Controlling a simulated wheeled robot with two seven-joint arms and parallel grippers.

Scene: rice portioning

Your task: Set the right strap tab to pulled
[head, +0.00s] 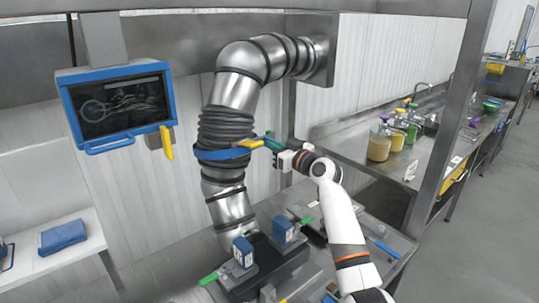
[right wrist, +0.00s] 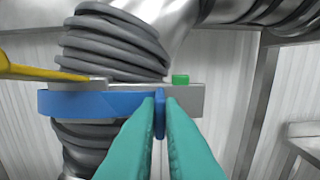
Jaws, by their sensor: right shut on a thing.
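A blue strap (head: 222,154) goes around the black ribbed sleeve (head: 226,127) of the steel pipe. In the right wrist view the strap (right wrist: 95,103) runs to a grey buckle block (right wrist: 190,98) with a green piece (right wrist: 180,79) on top. My right gripper (head: 273,145) is at the right end of the strap. Its teal fingertips (right wrist: 160,110) are shut on a small upright blue tab (right wrist: 160,105) in front of the block. My left gripper is not in view.
A blue-framed screen (head: 120,102) hangs left of the pipe. Below stand blue blocks and green-handled parts on the steel bench. A counter with jars (head: 380,145) is at the right, behind a steel post (head: 450,120). A blue folded item (head: 63,236) lies on the left shelf.

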